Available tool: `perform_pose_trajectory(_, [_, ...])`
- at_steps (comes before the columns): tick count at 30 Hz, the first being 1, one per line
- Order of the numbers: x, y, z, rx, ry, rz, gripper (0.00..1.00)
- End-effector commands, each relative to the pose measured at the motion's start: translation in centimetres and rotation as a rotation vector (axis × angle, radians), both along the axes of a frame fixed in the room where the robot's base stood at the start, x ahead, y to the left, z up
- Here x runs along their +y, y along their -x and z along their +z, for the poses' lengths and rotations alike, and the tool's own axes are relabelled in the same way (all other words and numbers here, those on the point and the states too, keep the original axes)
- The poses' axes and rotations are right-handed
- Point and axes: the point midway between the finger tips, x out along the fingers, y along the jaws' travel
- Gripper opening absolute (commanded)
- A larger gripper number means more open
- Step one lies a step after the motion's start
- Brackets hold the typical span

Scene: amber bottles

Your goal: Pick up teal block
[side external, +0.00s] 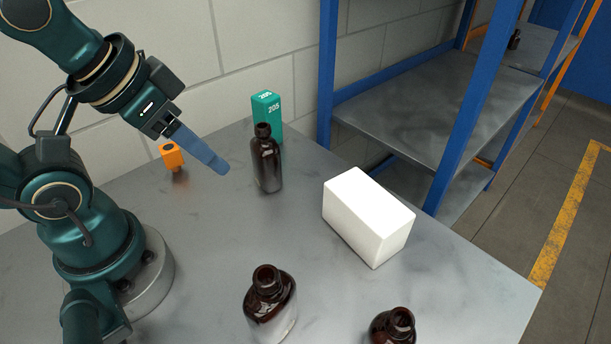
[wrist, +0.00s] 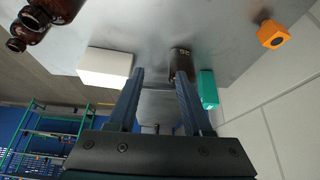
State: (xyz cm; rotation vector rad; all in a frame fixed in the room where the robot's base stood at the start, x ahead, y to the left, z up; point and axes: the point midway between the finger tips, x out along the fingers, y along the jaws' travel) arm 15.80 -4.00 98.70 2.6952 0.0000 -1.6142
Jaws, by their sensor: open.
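The teal block (side external: 268,112) stands upright near the back edge of the table by the wall, marked "205". An amber bottle (side external: 266,162) stands in front of it and hides part of its lower side. In the wrist view the teal block (wrist: 208,90) lies just right of the right finger, beside that bottle (wrist: 181,62). My gripper (side external: 222,166) is above the table, left of the bottle and apart from the block. In the wrist view my gripper (wrist: 160,78) has its two fingers spread, with nothing held between them.
A white box (side external: 368,216) sits right of the middle. Two more amber bottles, one nearer the middle (side external: 270,303) and one at the right (side external: 394,326), stand at the front. An orange block (side external: 172,156) is near the wall. A blue-framed shelf (side external: 430,100) stands beyond the table.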

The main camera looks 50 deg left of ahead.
Motion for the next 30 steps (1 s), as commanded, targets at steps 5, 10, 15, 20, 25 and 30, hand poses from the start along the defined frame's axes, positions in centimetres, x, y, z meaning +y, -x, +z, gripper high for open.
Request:
perform_pose_trajectory(5, [0.0, 0.0, 0.0, 0.0, 0.0, 0.0, 0.93])
perform_pose_trajectory(10, [0.0, 0.0, 0.0, 0.0, 0.0, 0.0, 0.93])
perform_pose_trajectory(15, [0.0, -0.1, 0.3, -0.002, 0.0, 0.0, 0.93])
perform_pose_trajectory(20, [0.0, -0.1, 2.2, -0.005, 0.0, 0.0, 0.93])
perform_pose_trajectory(25, [0.0, -0.1, 4.7, -0.005, 0.0, 0.0, 0.93])
perform_pose_trajectory(30, [3.1, -2.9, 5.4, -0.081, -0.069, 0.132, 0.93])
